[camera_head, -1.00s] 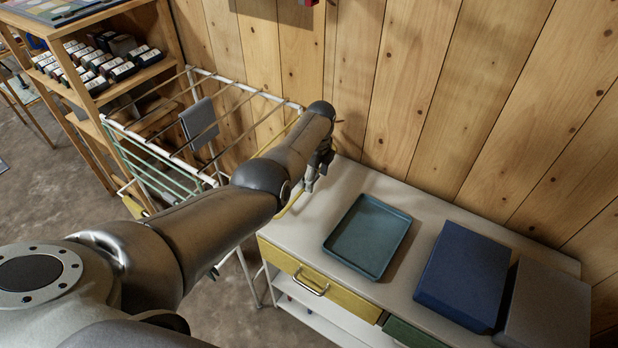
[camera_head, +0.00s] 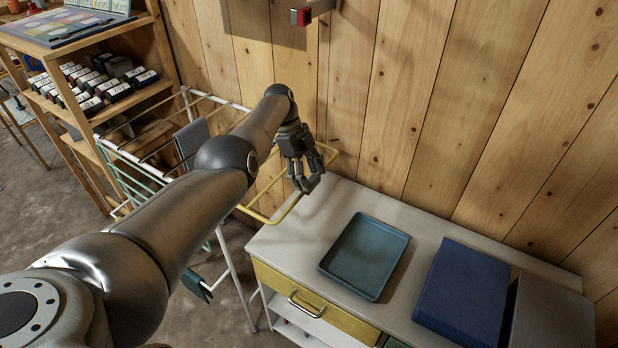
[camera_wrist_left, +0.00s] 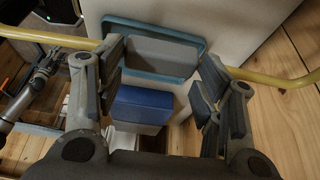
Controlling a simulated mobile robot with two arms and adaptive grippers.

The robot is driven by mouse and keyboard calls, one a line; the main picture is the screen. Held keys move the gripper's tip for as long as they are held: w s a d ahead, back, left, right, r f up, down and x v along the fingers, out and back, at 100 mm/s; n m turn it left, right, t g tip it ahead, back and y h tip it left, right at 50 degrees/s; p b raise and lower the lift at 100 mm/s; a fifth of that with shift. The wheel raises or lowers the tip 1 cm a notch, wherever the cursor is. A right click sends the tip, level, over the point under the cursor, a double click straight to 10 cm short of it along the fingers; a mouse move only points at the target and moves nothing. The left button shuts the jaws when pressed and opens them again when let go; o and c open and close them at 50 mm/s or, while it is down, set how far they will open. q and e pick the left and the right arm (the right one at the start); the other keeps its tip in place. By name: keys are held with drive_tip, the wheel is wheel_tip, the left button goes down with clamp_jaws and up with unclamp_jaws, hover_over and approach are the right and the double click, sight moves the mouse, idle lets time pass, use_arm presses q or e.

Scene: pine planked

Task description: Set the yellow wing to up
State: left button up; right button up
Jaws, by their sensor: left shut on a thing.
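The yellow wing (camera_head: 283,212) is a yellow bar frame on the wall side of the white drying rack (camera_head: 228,262). It stands out from the rack, tilted, above the left end of the cabinet. My left gripper (camera_head: 306,186) is at the wing's outer bar and shut on it. In the left wrist view the yellow bar (camera_wrist_left: 275,80) runs out on both sides of my left gripper (camera_wrist_left: 162,68); the stretch between the fingers is hidden. My forearm covers part of the rack. My right gripper is not in view.
A pale cabinet top (camera_head: 325,212) holds a teal tray (camera_head: 365,256), a blue box (camera_head: 464,290) and a grey box (camera_head: 550,312). The plank wall (camera_head: 410,110) is close behind. A wooden shelf (camera_head: 105,108) stands left. A red-ended bracket (camera_head: 303,16) juts from the wall above.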

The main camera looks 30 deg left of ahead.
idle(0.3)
use_arm(q)
drive_tip(key=o, duration=1.5)
drive_tip(key=shift+c, duration=0.2)
drive_tip(key=shift+r, duration=0.1)
drive_tip(key=v, duration=1.1)
drive_tip(key=shift+a+r, duration=0.3)
